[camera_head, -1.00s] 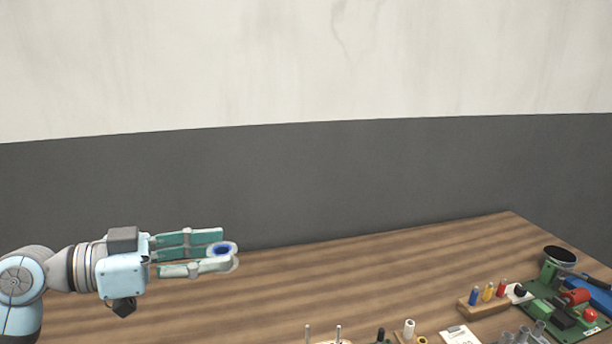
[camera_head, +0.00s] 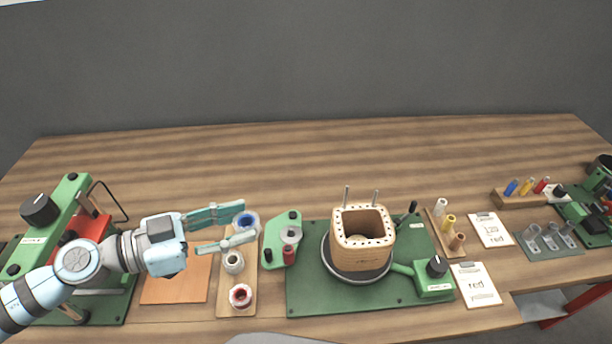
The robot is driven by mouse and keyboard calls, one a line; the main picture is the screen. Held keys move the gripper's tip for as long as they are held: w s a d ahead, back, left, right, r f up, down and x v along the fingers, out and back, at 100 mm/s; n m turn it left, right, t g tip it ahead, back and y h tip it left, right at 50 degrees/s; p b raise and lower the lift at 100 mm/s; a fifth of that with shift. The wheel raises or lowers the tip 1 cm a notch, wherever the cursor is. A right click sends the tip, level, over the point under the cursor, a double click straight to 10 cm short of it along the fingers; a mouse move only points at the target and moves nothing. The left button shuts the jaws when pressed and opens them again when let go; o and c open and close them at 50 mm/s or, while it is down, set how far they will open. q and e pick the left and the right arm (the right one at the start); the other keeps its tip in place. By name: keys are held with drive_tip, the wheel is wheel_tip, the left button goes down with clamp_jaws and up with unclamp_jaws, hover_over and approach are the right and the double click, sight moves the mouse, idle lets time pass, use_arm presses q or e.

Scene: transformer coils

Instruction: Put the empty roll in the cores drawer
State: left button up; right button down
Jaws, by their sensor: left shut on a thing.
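My left gripper (camera_head: 250,219) is shut on a white-flanged roll with a blue middle (camera_head: 247,219), held between its fingertips. It is at the far end of a narrow wooden rack (camera_head: 222,304). The rack carries a pale roll (camera_head: 234,262) and a white roll with a red middle (camera_head: 240,295). Whether any wire is left on the held roll is too small to tell. No drawer marked for cores can be made out. My right gripper is not in view.
A winding station with a wooden square former (camera_head: 362,259) stands mid-table on a green plate (camera_head: 310,293). A green device (camera_head: 58,215) stands at left. Cards, pegs and grey cups are at right. A red-edged grey part (camera_head: 545,304) shows below the front edge. The back of the table is clear.

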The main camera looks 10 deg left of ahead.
use_arm(q)
drive_tip(key=w+d+r+m+g, duration=0.1)
drive_tip(key=w+r, duration=0.4)
drive_tip(key=r, duration=0.3)
drive_tip(key=w+d+r, duration=0.1)
drive_tip(key=w+r, duration=0.4)
drive_tip(key=r, duration=0.4)
drive_tip(key=m+g+h, duration=0.3)
drive_tip(key=g, duration=0.2)
hover_over(281, 235)
wheel_tip(281, 235, down, 9)
drive_tip(key=shift+r, duration=0.2)
wheel_tip(281, 235, down, 18)
drive_tip(key=b, duration=0.4)
drive_tip(key=shift+r+b, duration=0.25)
drive_tip(key=shift+b, duration=0.05)
wheel_tip(281, 235, down, 2)
drive_tip(key=shift+p, duration=0.3)
drive_tip(key=shift+f, duration=0.1)
